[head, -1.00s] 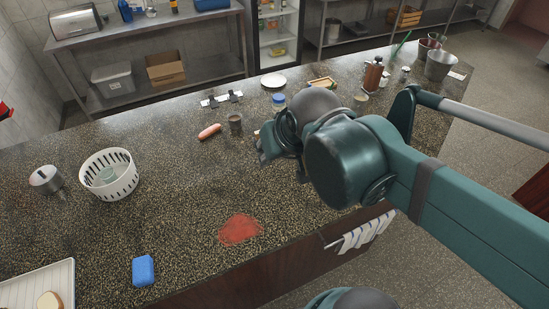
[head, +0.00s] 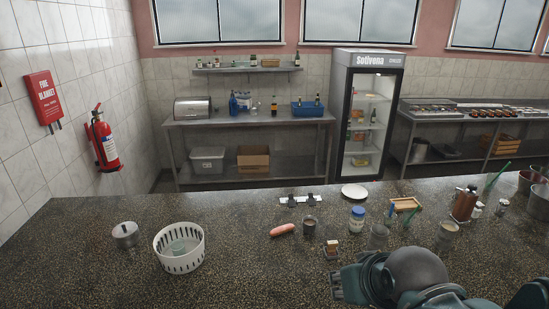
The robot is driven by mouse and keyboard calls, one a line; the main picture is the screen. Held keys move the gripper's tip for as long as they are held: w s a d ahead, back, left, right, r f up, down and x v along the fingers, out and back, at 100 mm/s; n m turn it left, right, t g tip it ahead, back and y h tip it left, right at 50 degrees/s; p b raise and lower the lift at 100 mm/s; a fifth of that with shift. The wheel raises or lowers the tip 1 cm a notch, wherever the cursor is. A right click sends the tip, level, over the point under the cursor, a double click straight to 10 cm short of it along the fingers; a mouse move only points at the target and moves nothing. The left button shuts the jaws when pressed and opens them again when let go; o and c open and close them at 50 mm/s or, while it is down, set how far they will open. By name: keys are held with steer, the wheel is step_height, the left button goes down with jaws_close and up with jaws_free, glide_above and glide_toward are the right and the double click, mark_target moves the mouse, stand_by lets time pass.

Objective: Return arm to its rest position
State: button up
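My arm shows at the lower right in the head view, low over the speckled counter (head: 90,255). My gripper (head: 346,284) is at its left end, partly hidden by the rounded wrist and cut by the lower picture edge. I cannot tell whether its fingers are open or shut. No held object is visible in it. A small block on a dark base (head: 331,250) stands just beyond the gripper in the picture.
Bare counter lies between the basket and my gripper.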

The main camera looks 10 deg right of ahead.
step_height(320, 180, down, 8)
steer(key=b, duration=0.7)
steer(key=shift+f+b, duration=0.2)
steer(key=shift+b, duration=0.15)
stand_by(0.6)
